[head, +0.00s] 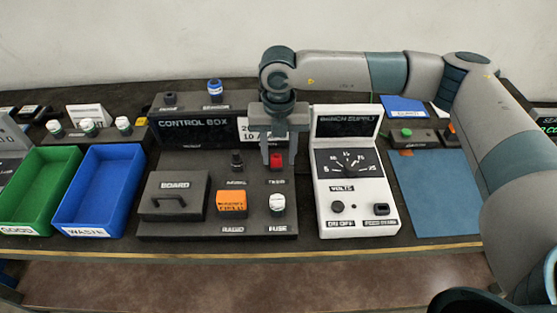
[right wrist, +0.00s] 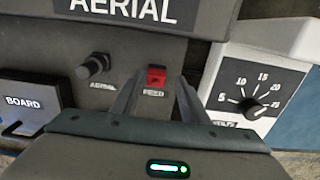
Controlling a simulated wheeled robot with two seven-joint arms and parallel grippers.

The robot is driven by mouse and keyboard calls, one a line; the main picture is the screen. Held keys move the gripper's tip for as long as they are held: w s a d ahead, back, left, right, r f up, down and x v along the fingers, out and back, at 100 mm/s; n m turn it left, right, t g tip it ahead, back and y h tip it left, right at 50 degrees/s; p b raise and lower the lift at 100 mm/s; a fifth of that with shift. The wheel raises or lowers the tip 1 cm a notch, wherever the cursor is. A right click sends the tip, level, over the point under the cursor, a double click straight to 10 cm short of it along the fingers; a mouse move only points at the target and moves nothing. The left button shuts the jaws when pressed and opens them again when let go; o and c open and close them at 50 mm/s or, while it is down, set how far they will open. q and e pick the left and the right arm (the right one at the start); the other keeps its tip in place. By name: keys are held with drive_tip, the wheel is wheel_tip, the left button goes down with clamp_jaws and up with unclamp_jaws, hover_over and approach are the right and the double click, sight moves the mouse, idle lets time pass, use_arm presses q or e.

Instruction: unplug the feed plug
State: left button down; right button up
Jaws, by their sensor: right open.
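The red plug (head: 276,160) sits in the dark control box (head: 190,160), above a small label too blurred to read surely. In the right wrist view the red plug (right wrist: 156,76) shows between and just beyond the fingertips. My right gripper (head: 278,158) points down at the plug; its open fingers stand either side of it in the picture. The right wrist view shows the same open gripper (right wrist: 160,84), with dark gaps between each finger and the plug. I cannot tell how deep the fingers reach. My left gripper is not in view.
A black aerial plug (head: 237,162) is close left of the red plug. The white fuse (head: 278,203) and orange radio block (head: 231,203) are in front. The white bench supply (head: 355,205) stands close right. Blue (head: 98,205) and green (head: 35,205) bins are at left.

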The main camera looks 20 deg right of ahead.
sight(276, 156)
drive_tip(key=shift+f, duration=0.45)
clamp_jaws()
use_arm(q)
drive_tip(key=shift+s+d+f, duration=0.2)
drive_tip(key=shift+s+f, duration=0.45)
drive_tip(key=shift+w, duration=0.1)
use_arm(e)
drive_tip(key=shift+r, duration=0.15)
drive_tip(key=shift+d+r, duration=0.15)
drive_tip(key=shift+r, duration=0.7)
drive_tip(key=shift+w+a+r+p, duration=0.1)
drive_tip(key=shift+a+r+p, duration=0.1)
drive_tip(key=shift+r+p, duration=0.3)
drive_tip(key=shift+w+a+r+p, duration=0.1)
drive_tip(key=shift+a+r+p, duration=0.1)
drive_tip(key=shift+r, duration=0.5)
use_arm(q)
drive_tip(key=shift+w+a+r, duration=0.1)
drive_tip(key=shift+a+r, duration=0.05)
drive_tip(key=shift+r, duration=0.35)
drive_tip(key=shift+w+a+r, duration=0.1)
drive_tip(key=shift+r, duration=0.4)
use_arm(e)
drive_tip(key=shift+r, duration=0.9)
use_arm(q)
drive_tip(key=shift+p, duration=0.3)
use_arm(e)
drive_tip(key=shift+r, duration=0.1)
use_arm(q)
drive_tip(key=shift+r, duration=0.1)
